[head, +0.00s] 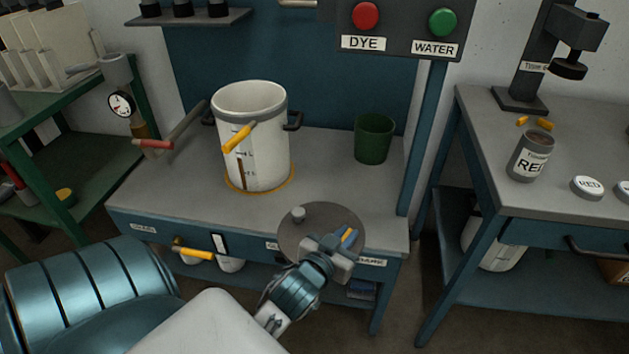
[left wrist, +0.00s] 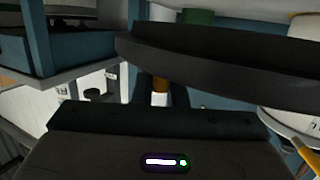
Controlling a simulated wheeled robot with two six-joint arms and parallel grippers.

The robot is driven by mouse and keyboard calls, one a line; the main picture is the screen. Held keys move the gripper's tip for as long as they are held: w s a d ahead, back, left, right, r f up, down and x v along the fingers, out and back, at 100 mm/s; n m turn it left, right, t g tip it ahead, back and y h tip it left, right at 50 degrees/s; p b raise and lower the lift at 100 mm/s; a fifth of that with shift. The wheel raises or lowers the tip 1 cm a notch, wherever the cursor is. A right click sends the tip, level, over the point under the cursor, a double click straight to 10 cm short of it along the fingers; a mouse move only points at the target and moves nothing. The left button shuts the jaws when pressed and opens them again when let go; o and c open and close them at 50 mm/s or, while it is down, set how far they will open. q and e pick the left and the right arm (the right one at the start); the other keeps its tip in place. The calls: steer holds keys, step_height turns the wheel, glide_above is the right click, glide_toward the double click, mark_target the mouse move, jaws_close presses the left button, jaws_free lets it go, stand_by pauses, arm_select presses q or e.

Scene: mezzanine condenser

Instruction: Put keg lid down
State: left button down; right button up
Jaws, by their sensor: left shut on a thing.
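The keg lid (head: 308,232) is a flat dark grey disc with a small pale knob on top. It is over the front right part of the bench in the head view. In the left wrist view the lid (left wrist: 225,65) shows as a dark, nearly edge-on slab. I cannot tell whether it touches the bench. The white keg (head: 252,140) stands upright and open-topped on the bench, behind and left of the lid, with a yellow-handled tap and a level scale. My right gripper is not in view.
A green cup (head: 374,139) stands at the back right of the bench (head: 190,195). A red-handled pipe (head: 165,142) reaches in from the left. The DYE and WATER button panel (head: 398,30) hangs above. A side table (head: 480,150) at right holds a labelled tin (head: 530,160).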

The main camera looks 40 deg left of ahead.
arm_select(q)
steer(key=shift+f, duration=0.3)
steer(key=shift+w, duration=0.15)
steer(key=w+a, duration=0.2)
steer(key=w, duration=0.2)
steer(key=w+a+f, duration=0.1)
steer(key=w+a, duration=0.2)
steer(key=w, duration=0.1)
steer(key=w+a+b, duration=0.1)
steer(key=w+a, duration=0.2)
steer(key=w, duration=0.2)
steer(key=shift+w+f, duration=0.1)
steer(key=shift+f, duration=0.2)
step_height(320, 180, down, 2)
steer(key=shift+f+b, duration=0.1)
steer(key=shift+b, duration=0.4)
steer(key=shift+f, duration=0.6)
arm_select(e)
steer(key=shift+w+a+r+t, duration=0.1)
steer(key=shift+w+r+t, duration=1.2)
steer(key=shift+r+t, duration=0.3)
arm_select(q)
steer(key=shift+f, duration=0.1)
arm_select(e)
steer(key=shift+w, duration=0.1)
arm_select(q)
steer(key=c, duration=1.5)
jaws_free()
steer(key=shift+o, duration=0.2)
